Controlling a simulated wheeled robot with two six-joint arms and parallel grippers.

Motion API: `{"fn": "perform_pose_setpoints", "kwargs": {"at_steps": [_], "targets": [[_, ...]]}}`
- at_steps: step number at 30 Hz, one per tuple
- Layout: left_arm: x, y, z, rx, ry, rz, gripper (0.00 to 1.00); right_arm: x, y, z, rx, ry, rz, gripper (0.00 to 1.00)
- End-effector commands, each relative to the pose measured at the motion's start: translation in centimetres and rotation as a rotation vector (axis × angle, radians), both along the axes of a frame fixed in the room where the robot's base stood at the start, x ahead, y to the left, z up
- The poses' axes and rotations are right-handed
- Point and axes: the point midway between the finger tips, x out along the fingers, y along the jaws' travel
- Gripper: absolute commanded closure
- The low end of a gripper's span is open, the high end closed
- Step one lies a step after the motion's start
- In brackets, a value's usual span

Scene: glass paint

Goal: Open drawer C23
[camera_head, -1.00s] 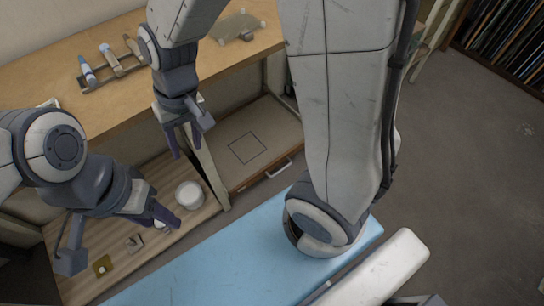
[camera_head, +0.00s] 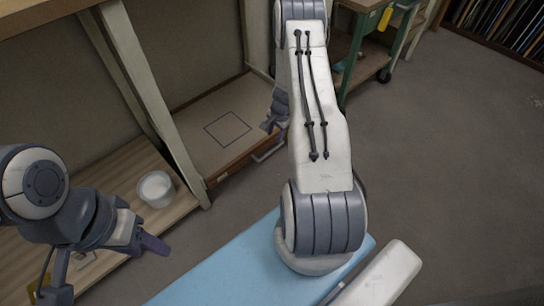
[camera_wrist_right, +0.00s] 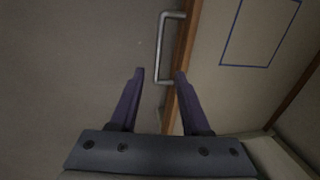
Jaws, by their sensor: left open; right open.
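A wooden drawer front (camera_head: 232,166) with a metal bar handle (camera_head: 268,152) sits low, under a pale board marked with a dark square outline. No label C23 is readable. In the right wrist view the handle (camera_wrist_right: 161,48) lies just ahead of the fingertips, beside the brown front edge (camera_wrist_right: 186,50). My right gripper (camera_wrist_right: 160,75) is open and empty, its fingers apart and not around the handle. In the head view, it (camera_head: 271,121) is near the drawer's right end, partly hidden behind my arm. My left gripper (camera_head: 105,268) is open and empty at the lower left.
A light blue surface (camera_head: 215,275) is in front. A green cart (camera_head: 358,55) stands behind. Grey floor (camera_head: 440,150) is clear to the right.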

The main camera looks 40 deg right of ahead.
Motion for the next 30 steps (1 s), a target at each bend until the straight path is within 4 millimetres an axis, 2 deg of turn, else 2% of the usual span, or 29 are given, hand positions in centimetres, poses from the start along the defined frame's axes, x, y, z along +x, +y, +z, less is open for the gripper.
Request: {"fn": "perform_pose_setpoints", "kwargs": {"at_steps": [5, 12, 18, 23, 30], "targets": [[0.0, 0.0, -1.2, -0.001, -0.001, 0.000, 0.50, 0.1, -0.3, -2.4, 0.000, 0.002, -0.012, 0.53], [0.0, 0.0, -3.4, -0.001, -0.001, 0.000, 0.50, 0.9, -0.1, -7.0, 0.001, 0.002, -0.010, 0.53], [0.0, 0.0, -4.7, 0.000, 0.000, 0.000, 0.50, 1.6, -0.1, -9.6, 0.000, 0.001, -0.008, 0.53], [0.0, 0.0, -5.0, 0.000, 0.000, 0.000, 0.50, 1.8, 0.0, -10.5, -0.001, 0.001, -0.008, 0.53], [0.0, 0.0, -5.0, 0.000, 0.000, 0.000, 0.50, 1.8, 0.0, -10.5, 0.000, 0.001, -0.008, 0.53]]}}
